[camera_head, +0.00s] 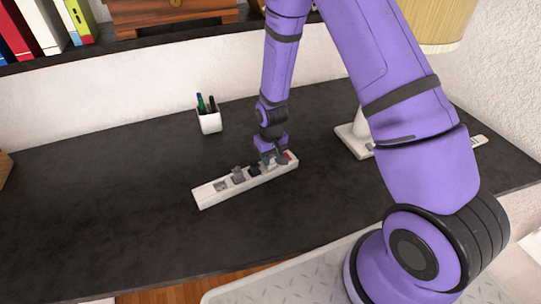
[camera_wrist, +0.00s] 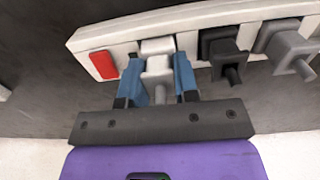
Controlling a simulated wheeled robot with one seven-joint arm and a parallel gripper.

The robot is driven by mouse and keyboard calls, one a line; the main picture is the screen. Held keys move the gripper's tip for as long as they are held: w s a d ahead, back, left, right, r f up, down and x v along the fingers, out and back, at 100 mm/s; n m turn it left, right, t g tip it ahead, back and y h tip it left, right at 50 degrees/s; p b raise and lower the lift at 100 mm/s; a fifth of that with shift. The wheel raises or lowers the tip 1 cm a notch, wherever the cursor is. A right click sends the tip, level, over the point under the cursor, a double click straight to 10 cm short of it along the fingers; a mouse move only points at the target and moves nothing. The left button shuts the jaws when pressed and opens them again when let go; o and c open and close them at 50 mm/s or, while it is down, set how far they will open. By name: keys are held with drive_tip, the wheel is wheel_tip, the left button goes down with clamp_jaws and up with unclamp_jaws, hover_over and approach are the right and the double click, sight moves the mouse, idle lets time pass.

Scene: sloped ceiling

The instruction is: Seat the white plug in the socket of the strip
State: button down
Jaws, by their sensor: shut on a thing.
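The white power strip (camera_head: 208,197) lies at a slant on the dark desk. In the wrist view the strip (camera_wrist: 92,37) runs across the top, with a red switch (camera_wrist: 103,65) at its left end. My gripper (camera_wrist: 157,80) has its blue fingers shut on the white plug (camera_wrist: 158,62). The plug is at the strip, just right of the red switch; whether it is fully down in its socket I cannot tell. In the head view my gripper (camera_head: 272,156) is over the strip's right part and hides the plug.
A black plug (camera_wrist: 222,50) and a grey plug (camera_wrist: 287,46) stand in the strip right of the white plug. A pen cup (camera_head: 209,121) is behind the strip, and a lamp base (camera_head: 349,138) is to the right. The desk (camera_head: 110,215) is clear at left and front.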

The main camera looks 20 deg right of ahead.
drive_tip(key=shift+f, duration=0.2)
drive_tip(key=c, duration=0.8)
unclamp_jaws()
wheel_tip(320, 180, up, 11)
drive_tip(key=shift+d+f, duration=0.1)
drive_tip(key=shift+f, duration=0.05)
